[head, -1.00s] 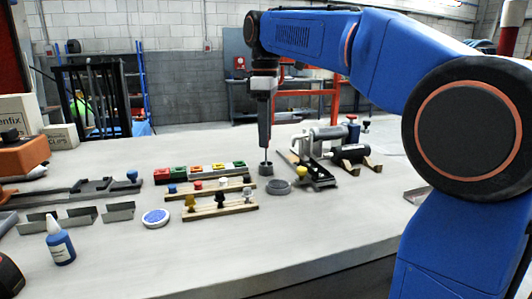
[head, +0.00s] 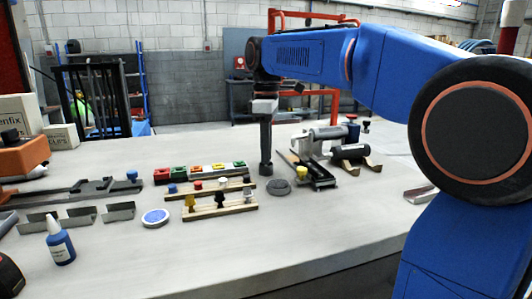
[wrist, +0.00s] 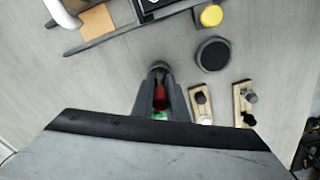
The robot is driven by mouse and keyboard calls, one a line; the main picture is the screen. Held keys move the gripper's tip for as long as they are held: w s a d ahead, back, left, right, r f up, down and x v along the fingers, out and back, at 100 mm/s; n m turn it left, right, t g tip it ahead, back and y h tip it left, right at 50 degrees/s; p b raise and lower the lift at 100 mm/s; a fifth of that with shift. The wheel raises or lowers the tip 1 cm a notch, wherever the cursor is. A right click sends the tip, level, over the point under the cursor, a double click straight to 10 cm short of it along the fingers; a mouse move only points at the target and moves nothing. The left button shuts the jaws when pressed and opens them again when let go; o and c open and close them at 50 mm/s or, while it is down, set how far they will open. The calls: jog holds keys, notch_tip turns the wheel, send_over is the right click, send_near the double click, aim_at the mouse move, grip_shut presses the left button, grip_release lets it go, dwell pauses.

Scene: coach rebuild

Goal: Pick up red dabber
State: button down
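My gripper (head: 266,170) points straight down, low over the bench, just right of the row of coloured pots in the head view. In the wrist view its dark fingers (wrist: 158,78) frame a narrow gap with a red patch in it; I cannot tell what the red patch is, or whether it is held. A small dabber with a red top (head: 198,185) stands in the rear wooden rack (head: 215,190), left of my gripper and apart from it. A blue-topped dabber (head: 172,188) stands farther left in that rack.
A front wooden rack (head: 235,207) holds yellow, black and grey dabbers. A dark round disc (head: 278,187) lies close to my gripper, with a yellow-knobbed fixture (head: 302,173) to its right. A blue-and-white round tin (head: 156,217) and blue bottle (head: 60,243) stand left. The front bench is clear.

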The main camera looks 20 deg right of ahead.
jog(key=shift+r, duration=0.1)
dwell(0.3)
notch_tip(320, 180, up, 10)
jog(key=shift+f, duration=0.1)
dwell(0.4)
jog(key=shift+d, duration=0.1)
dwell(2.3)
